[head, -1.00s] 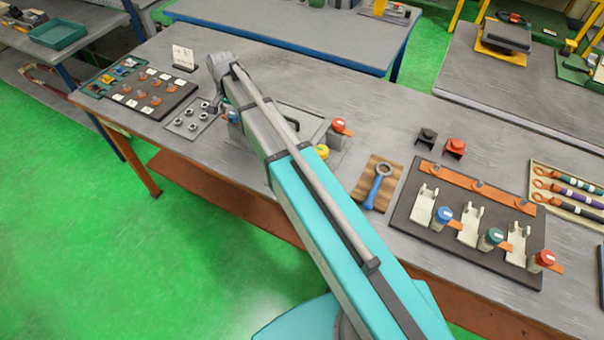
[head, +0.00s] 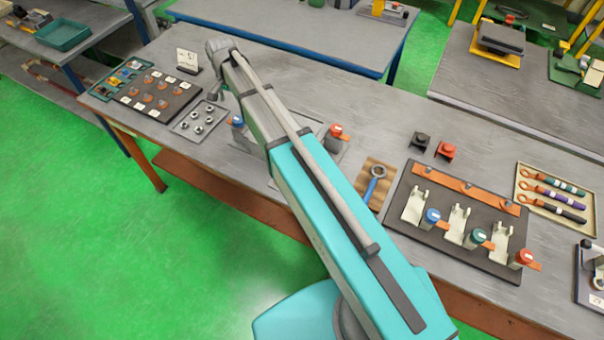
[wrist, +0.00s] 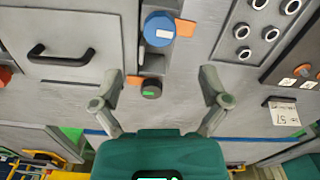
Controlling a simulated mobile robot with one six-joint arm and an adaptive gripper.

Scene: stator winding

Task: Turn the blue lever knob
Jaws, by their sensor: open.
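A blue round knob (wrist: 158,28) with a white label and an orange tab (wrist: 185,27) sits on a grey panel, at the top middle of the wrist view. In the head view a blue knob (head: 237,121) shows just left of my arm. My gripper (wrist: 162,86) is open and empty in the wrist view, its two fingers spread below the blue knob in the picture and apart from it. A small dark knob with a green mark (wrist: 151,90) and an orange tab shows between the fingers. In the head view my gripper is mostly hidden under the wrist.
A black handle (wrist: 62,55) on a grey plate lies left of the knob. A plate of several nuts (wrist: 266,33) lies to the right, near a white card (wrist: 284,112). A board with another blue knob (head: 433,215), a green knob and a red knob stands at the bench's right.

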